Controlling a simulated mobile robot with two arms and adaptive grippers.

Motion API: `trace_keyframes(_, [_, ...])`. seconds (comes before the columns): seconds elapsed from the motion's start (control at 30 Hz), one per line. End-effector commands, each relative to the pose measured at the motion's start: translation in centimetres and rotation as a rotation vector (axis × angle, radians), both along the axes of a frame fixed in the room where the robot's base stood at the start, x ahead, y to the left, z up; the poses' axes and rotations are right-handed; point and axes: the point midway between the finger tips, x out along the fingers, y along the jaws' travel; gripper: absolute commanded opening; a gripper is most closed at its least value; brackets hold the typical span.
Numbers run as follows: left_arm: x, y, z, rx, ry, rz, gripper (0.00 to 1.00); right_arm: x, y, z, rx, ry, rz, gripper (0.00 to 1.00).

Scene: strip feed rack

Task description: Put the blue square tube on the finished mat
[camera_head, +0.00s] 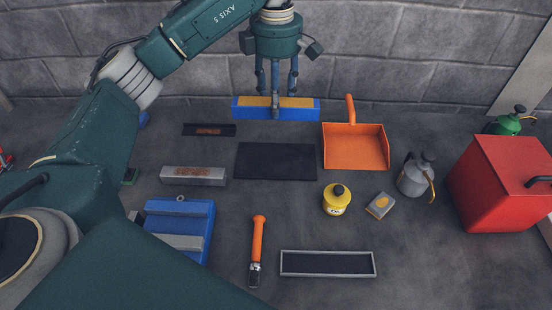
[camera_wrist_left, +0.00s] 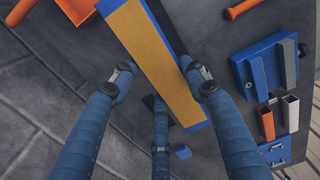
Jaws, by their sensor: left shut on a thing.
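The blue square tube (camera_head: 240,114) has blue sides and a yellow-orange top face. My left gripper (camera_head: 275,100) is shut on it near its middle and holds it roughly level near the back wall, seemingly above the surface. In the left wrist view the tube (camera_wrist_left: 148,45) runs lengthwise between the blue fingers of the gripper (camera_wrist_left: 160,82). A plain black mat (camera_head: 275,161) lies in front of the tube and looks empty. No label shows whether it is the finished mat. My right gripper is not in view.
An orange dustpan (camera_head: 355,148) lies right of the mat.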

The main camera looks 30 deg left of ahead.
Motion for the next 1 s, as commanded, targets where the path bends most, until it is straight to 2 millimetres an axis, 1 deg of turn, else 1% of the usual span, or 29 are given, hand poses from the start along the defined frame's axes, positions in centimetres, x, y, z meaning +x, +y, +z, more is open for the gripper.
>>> trace_keyframes(0.13, [-0.1, 0.0, -2.6, -0.003, 0.007, 0.016, 0.0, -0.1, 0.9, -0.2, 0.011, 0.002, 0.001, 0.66])
trace_keyframes(0.27, [-0.2, 0.0, -5.9, -0.003, 0.009, 0.013, 0.0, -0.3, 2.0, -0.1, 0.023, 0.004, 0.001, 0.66])
trace_keyframes(0.33, [-0.1, 0.1, -7.2, -0.001, 0.007, 0.015, 0.0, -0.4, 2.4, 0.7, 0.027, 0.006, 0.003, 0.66])
trace_keyframes(0.5, [-0.2, 0.0, -11.5, -0.001, 0.007, 0.013, 0.0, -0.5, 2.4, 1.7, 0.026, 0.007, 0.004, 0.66])
trace_keyframes(0.6, [-0.1, 0.0, -13.4, -0.001, 0.005, 0.014, 0.0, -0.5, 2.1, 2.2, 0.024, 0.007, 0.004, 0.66])
trace_keyframes(0.7, [0.0, 0.0, -14.7, -0.001, 0.003, 0.013, 0.0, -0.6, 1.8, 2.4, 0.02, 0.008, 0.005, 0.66])
trace_keyframes(0.93, [0.0, 0.0, -16.2, -0.001, 0.003, 0.013, 0.0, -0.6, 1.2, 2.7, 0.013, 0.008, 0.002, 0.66])
trace_keyframes(1.0, [-0.1, 0.0, -17.2, -0.001, 0.005, 0.014, 0.0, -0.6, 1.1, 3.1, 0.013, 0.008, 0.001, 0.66])
